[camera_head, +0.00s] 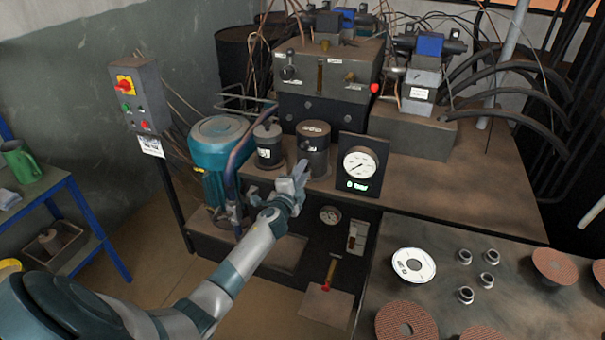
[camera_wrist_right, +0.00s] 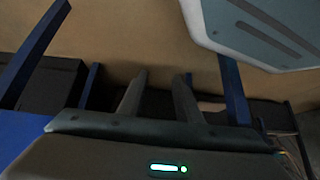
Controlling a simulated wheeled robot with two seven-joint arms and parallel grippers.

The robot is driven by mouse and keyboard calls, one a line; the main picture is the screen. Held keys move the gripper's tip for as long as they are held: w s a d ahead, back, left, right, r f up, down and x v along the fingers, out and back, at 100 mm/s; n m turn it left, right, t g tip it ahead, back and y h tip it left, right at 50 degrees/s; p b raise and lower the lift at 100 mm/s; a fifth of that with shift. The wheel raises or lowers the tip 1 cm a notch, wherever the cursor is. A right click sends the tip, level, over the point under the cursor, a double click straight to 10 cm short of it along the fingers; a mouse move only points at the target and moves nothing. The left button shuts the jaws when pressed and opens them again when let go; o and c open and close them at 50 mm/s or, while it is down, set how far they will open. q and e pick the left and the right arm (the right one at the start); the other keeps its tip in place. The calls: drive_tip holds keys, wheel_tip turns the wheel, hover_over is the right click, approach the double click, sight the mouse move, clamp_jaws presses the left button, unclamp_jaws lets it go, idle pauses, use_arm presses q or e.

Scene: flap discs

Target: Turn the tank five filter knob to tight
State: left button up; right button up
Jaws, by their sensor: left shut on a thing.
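A dark filter housing (camera_head: 314,136), a short upright cylinder with a pale label on its lid, stands on the tank top in the head view. The label is too small to read surely. My left gripper (camera_head: 300,172) reaches the front of this housing from below, its fingers shut on the filter knob, which they mostly hide. The knob's setting cannot be read. My right gripper (camera_wrist_right: 160,76) shows in the right wrist view with its two fingers apart and nothing between them.
A pressure gauge (camera_head: 361,165) stands just right of the left gripper. A smaller dark canister (camera_head: 268,144) and a teal motor (camera_head: 219,150) stand left. Flap discs (camera_head: 407,321) and metal nuts lie on the front-right table (camera_head: 505,295). A control box (camera_head: 137,98) stands at left.

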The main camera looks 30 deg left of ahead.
idle(0.5)
use_arm(q)
drive_tip(key=o, duration=1.1)
drive_tip(key=shift+c, duration=0.2)
drive_tip(key=shift+s, duration=0.1)
